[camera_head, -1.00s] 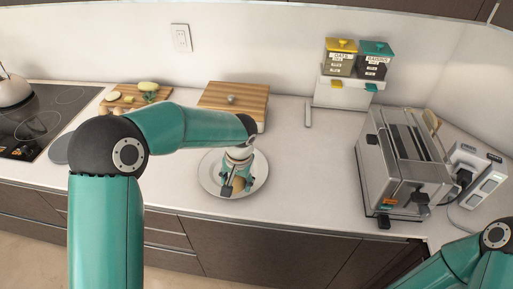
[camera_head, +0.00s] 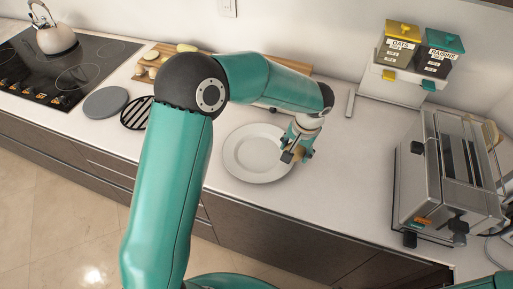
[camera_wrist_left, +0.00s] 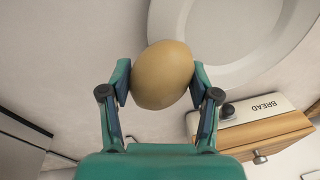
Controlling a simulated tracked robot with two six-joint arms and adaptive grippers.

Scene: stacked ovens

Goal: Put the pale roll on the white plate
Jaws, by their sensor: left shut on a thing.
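The pale roll (camera_wrist_left: 162,75) is a smooth, tan, egg-shaped thing. My left gripper (camera_head: 296,155) is shut on it, with one finger on each side, as the left wrist view shows. The white plate (camera_head: 245,155) lies empty on the counter. In the head view my left gripper shows over the plate's right edge. In the left wrist view the roll overlaps the rim of the plate (camera_wrist_left: 178,25); I cannot tell its height above it. My right gripper is not in view.
A toaster oven (camera_head: 450,175) stands at the right. Oats and raisins containers (camera_head: 402,45) stand behind. A cutting board (camera_head: 160,60), a grey disc (camera_head: 105,102) and a stove with a kettle (camera_head: 50,30) are at the left. A bread box (camera_wrist_left: 265,135) shows in the left wrist view.

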